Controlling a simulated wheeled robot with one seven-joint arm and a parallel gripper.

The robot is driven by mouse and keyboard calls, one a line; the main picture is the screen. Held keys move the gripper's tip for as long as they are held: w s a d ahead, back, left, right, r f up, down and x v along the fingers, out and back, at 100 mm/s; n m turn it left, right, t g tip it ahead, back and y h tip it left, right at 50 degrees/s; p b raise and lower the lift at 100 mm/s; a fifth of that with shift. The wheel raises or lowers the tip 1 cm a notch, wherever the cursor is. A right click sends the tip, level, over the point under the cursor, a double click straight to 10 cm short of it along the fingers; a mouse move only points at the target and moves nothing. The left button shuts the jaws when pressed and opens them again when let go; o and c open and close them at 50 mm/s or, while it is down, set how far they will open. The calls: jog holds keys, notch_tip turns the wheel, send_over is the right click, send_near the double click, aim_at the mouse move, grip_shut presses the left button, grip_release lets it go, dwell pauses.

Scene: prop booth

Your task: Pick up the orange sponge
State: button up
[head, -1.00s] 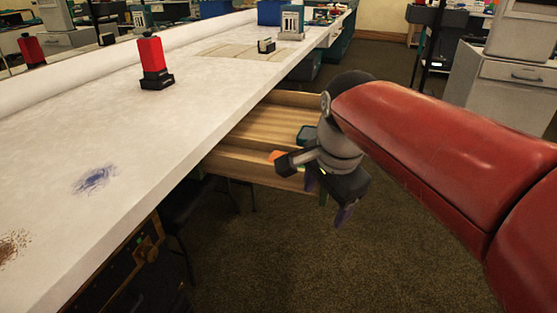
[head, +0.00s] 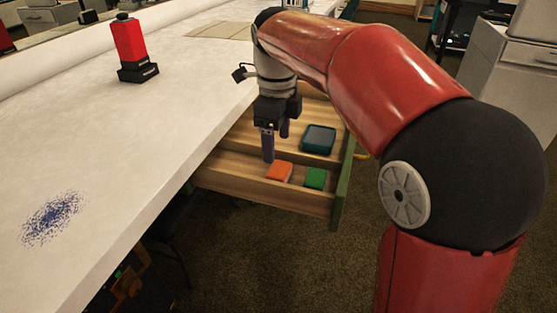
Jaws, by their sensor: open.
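The orange sponge (head: 280,171) lies in the front compartment of the open wooden drawer (head: 265,188), near its middle divider. My gripper (head: 275,147) points down over the drawer, just behind and a little left of the sponge. Its purple fingers are apart with nothing between them. The near fingertip appears close to the sponge's left end; I cannot tell whether they touch.
A green block (head: 315,178) lies just right of the sponge. A dark teal box (head: 318,139) sits in the compartment behind. The white tabletop (head: 130,150) overhangs the drawer's left side and carries a red and black object (head: 133,50).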

aim_at(279, 169)
jog(key=f, duration=0.4)
jog(key=f+b, duration=0.1)
jog(key=f, duration=0.2)
jog(key=shift+d+f, duration=0.2)
jog(key=shift+f, duration=0.15)
jog(key=c, duration=0.7)
jog(key=shift+c, duration=0.2)
jog(key=shift+r, duration=0.15)
notch_tip(279, 169, up, 20)
jog(key=p, duration=0.4)
